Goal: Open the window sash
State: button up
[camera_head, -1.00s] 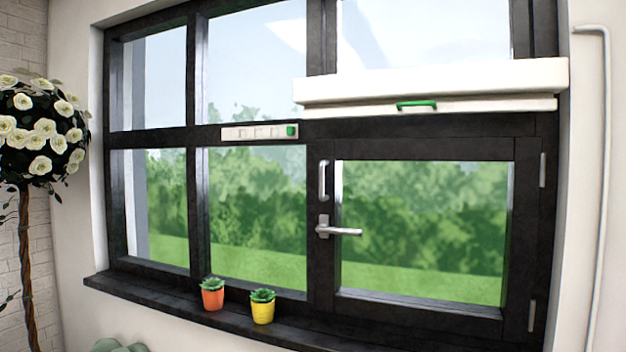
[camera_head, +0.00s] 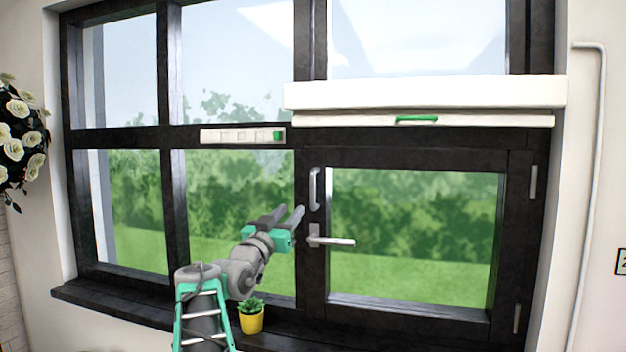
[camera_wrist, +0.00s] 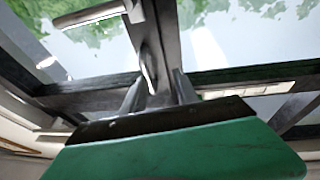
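The window sash (camera_head: 410,309) is the dark-framed lower right pane and sits flush in its frame. Its silver lever handle (camera_head: 335,242) points horizontally right. A slim upright pull handle (camera_head: 314,188) is above the lever on the left stile. My gripper (camera_head: 294,210) is left of both handles, its two grey fingers apart and empty. In the wrist view, the fingers (camera_wrist: 158,85) point toward the stile. The pull handle (camera_wrist: 148,70) appears just beyond them, and the lever (camera_wrist: 90,15) is at upper left. I cannot tell if anything touches.
A white blind housing (camera_head: 430,92) with a green handle (camera_head: 416,119) runs above the sash. A white switch strip (camera_head: 240,135) is on the crossbar. A yellow potted plant (camera_head: 251,317) stands on the sill below my arm. A white flower tree (camera_head: 20,135) is at far left.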

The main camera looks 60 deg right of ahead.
aim_at(311, 190)
jog(key=shift+m+g+h, duration=0.5)
jog(key=shift+g, duration=0.3)
jog(key=s+d+r+p, duration=0.1)
jog(key=d, duration=0.1)
jog(key=s+d+r+p, duration=0.1)
jog(key=d+r, duration=0.1)
jog(key=d, duration=0.1)
jog(key=d+r+p, duration=0.2)
jog(key=shift+s+d+r, duration=0.15)
jog(key=shift+s+r, duration=0.05)
jog(key=shift+s, duration=0.2)
jog(key=shift+d, duration=0.4)
jog(key=shift+c, duration=0.6)
grip_shut()
